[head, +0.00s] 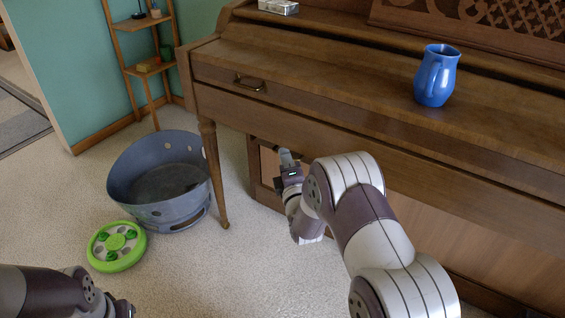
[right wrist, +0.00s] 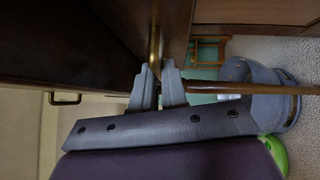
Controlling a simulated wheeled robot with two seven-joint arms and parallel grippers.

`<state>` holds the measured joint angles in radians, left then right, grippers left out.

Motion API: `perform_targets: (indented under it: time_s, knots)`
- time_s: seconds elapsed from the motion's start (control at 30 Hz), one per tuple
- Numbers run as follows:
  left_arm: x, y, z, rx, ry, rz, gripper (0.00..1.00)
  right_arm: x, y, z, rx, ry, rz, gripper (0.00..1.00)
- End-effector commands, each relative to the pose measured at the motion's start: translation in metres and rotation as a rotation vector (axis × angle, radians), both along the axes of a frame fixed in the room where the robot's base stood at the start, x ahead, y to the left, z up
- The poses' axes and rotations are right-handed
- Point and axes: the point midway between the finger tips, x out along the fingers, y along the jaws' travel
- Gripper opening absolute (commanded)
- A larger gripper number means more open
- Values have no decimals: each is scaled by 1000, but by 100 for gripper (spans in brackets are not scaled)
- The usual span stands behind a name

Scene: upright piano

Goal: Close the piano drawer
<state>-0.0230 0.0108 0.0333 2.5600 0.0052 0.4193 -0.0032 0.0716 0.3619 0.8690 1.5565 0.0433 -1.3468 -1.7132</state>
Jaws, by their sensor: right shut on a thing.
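The brown wooden piano (head: 320,90) fills the right of the head view. A drawer handle (head: 249,83) sits on its upper left front. In the right wrist view, which is turned sideways, this handle (right wrist: 68,98) is at the left. My right gripper (head: 286,158) is low, in front of the piano's lower left side. In the wrist view its fingers (right wrist: 158,68) are shut on a brass handle (right wrist: 155,42) on the edge of a wooden panel (right wrist: 175,25). How far that panel stands out cannot be told.
A blue-grey basket (head: 140,195) stands on the carpet left of the piano leg (head: 212,170). A green and white round toy (head: 117,246) lies in front of it. A blue jug (head: 436,76) stands on the piano. A wooden shelf (head: 147,66) is behind.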

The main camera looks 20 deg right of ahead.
Motion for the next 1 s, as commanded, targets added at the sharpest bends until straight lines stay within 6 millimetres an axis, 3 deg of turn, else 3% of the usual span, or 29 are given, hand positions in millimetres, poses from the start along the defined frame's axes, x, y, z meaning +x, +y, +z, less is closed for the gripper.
perform_targets:
  time_s: [0.07, 0.1, 0.13, 0.5, 0.8, 1.0]
  knots:
    - [0, 0, 0, 0, 0, 0, 0, 0, 0, -1, 0, 1, 0, 0]
    - [0, 0, 0, 0, 0, 0, 0, 0, 0, -1, 0, 1, 0, 25]
    - [0, 0, 0, 0, 0, 0, 0, 0, 0, -1, 0, 1, 0, 35]
    - [0, 0, 7, 0, 0, 0, 0, -8, 1, 1, 0, 2, 0, 35]
    - [0, 0, 42, 0, 0, 0, 0, -84, 10, -6, 1, 6, 1, 35]
    - [0, 0, 51, 0, 0, 0, 0, -119, 14, -14, 1, 3, 1, 35]
